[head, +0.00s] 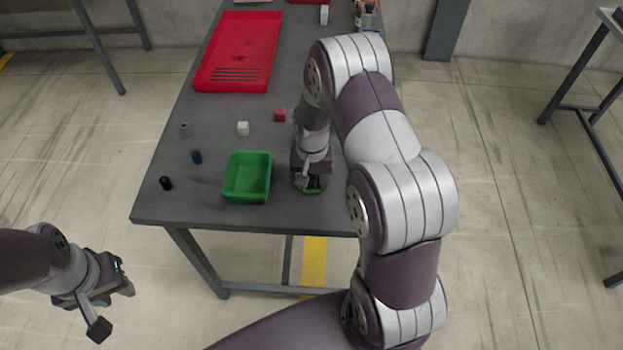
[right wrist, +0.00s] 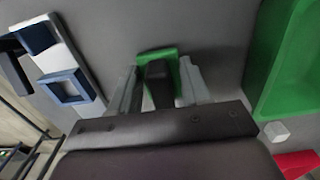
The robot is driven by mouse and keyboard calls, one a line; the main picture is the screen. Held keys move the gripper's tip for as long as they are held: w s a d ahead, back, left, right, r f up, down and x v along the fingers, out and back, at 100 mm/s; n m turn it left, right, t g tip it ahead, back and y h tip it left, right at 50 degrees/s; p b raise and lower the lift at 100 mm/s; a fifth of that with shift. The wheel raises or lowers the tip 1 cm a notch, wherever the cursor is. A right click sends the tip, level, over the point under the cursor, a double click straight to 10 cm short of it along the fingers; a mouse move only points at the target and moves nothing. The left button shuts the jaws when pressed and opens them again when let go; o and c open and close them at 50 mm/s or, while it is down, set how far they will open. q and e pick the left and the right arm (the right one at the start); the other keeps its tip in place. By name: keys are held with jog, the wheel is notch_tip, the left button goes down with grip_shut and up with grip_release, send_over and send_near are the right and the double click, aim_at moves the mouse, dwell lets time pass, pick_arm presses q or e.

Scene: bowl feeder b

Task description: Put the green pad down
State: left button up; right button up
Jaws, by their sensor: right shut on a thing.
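The green pad (right wrist: 168,55) is between the fingers of my right gripper (right wrist: 158,88), which is shut on it. A dark block-like part sits in front of the pad between the fingers. In the head view the pad (head: 313,186) shows as a small green patch under my right gripper (head: 308,184), low over the table's front part, right of the green tray. I cannot tell whether the pad touches the table. My left gripper (head: 126,287) hangs in front of the table at lower left, away from everything; its finger gap is unclear.
The green tray (head: 230,188) stands close by on the grey table (head: 200,207). White (head: 243,128), red (head: 280,115), blue (head: 196,157) and black (head: 166,183) small parts lie around it. A large red tray (head: 204,75) is further back. The right wrist view shows a white-and-blue fixture (right wrist: 68,88).

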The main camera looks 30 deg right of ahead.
jog(key=shift+w+f, duration=0.1)
jog(key=shift+f, duration=0.5)
jog(key=shift+f, duration=0.1)
jog(key=o, duration=1.1)
